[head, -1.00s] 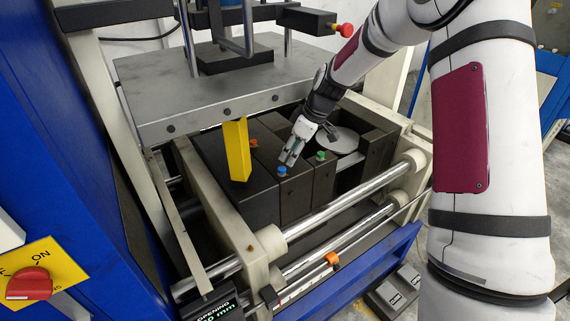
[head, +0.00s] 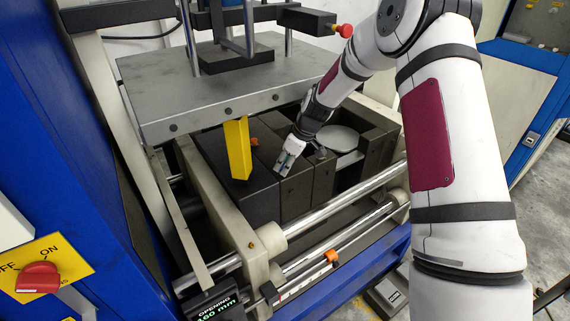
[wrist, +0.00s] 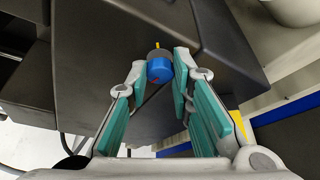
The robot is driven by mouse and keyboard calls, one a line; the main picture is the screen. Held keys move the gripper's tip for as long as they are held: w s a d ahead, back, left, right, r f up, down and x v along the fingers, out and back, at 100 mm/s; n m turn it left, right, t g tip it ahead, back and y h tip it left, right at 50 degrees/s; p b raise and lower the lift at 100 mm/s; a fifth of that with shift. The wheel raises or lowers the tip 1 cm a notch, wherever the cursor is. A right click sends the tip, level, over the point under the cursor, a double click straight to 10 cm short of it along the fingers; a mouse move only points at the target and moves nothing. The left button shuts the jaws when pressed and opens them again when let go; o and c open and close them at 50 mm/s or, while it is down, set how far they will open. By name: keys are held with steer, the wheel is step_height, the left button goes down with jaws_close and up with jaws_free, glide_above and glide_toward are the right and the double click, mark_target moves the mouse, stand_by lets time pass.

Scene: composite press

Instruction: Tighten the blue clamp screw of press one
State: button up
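The blue clamp screw (wrist: 159,69) has a round blue head on a grey collar, with a small yellow mark beside it. In the wrist view it shows between the tips of my gripper (wrist: 158,72). The two teal-padded fingers stand apart on either side of it, and I see no clear grip on it. Whether a fingertip touches it, I cannot tell. In the head view my gripper (head: 284,163) points down at the dark block of press one (head: 296,190). There the gripper hides most or all of the blue screw.
A yellow bar (head: 237,150) hangs from the grey press plate (head: 215,95), left of my gripper. An orange knob (head: 254,141) sits behind it. A round pale disc (head: 340,139) lies to the right. Shiny guide rods (head: 340,204) cross in front.

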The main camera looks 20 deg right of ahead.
jaws_close()
steer(key=m+h, duration=0.1)
steer(key=m, duration=0.1)
steer(key=shift+s+a+m+t, duration=0.1)
steer(key=shift+a+m+t, duration=0.05)
steer(key=shift+m+t, duration=0.2)
steer(key=m, duration=0.2)
steer(key=m+h, duration=0.1)
steer(key=shift+a+m+t, duration=0.2)
steer(key=shift+m+t, duration=0.15)
steer(key=m+h, duration=0.2)
steer(key=m, duration=0.3)
steer(key=shift+a+m, duration=0.15)
steer(key=shift+m, duration=0.15)
steer(key=shift+b, duration=0.3)
steer(key=o, duration=0.9)
jaws_free()
steer(key=shift+o, duration=0.2)
steer(key=v, duration=0.7)
steer(key=shift+a+r, duration=0.15)
steer(key=shift+r, duration=0.05)
